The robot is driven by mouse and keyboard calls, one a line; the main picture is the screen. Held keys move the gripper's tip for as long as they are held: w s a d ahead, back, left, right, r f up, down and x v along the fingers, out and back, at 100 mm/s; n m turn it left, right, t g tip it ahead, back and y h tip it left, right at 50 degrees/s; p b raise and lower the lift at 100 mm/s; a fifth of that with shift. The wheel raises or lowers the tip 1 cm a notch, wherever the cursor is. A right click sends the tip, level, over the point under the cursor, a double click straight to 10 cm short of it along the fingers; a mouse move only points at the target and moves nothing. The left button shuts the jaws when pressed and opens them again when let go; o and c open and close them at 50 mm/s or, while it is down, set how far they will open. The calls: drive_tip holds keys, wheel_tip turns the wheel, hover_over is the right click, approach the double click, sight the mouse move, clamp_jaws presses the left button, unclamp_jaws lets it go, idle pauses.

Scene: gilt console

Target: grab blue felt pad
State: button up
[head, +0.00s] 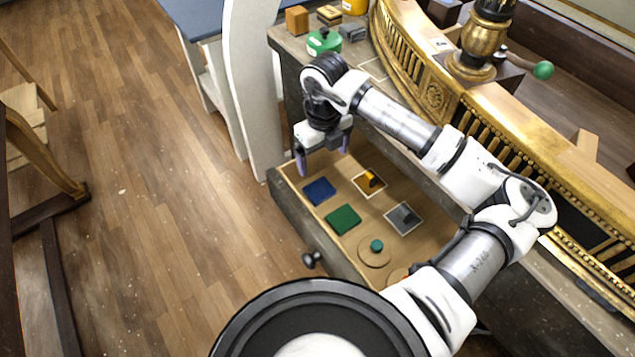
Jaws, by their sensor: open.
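The blue felt pad (319,190) lies flat in the open drawer, near its left end. My gripper (322,158) points down above the far left part of the drawer, a little beyond the pad in the picture. Its two fingers are spread and nothing shows between them. The gripper appears apart from the pad; its exact height above the drawer floor is hard to tell. The pad is fully in view.
The drawer (290,214) also holds a green pad (343,219), an orange-marked square (369,182), a grey square (404,218) and a disc with a green knob (376,246). A gilt console (435,95) stands behind. Small blocks and a green lidded item (323,42) sit on the top.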

drive_tip(key=p, duration=0.1)
hover_over(320, 189)
drive_tip(key=f, duration=0.6)
drive_tip(key=shift+s+d+f, duration=0.1)
drive_tip(key=shift+d+f, duration=0.15)
drive_tip(key=shift+f, duration=0.05)
drive_tip(key=shift+a+f+p, duration=0.15)
drive_tip(key=shift+f+p, duration=0.45)
drive_tip(key=shift+f, duration=0.8)
drive_tip(key=shift+a+f+p, duration=0.15)
drive_tip(key=shift+f+p, duration=0.4)
drive_tip(key=shift+f, duration=0.8)
drive_tip(key=c, duration=1.1)
drive_tip(key=shift+o, duration=0.2)
drive_tip(key=shift+r, duration=0.15)
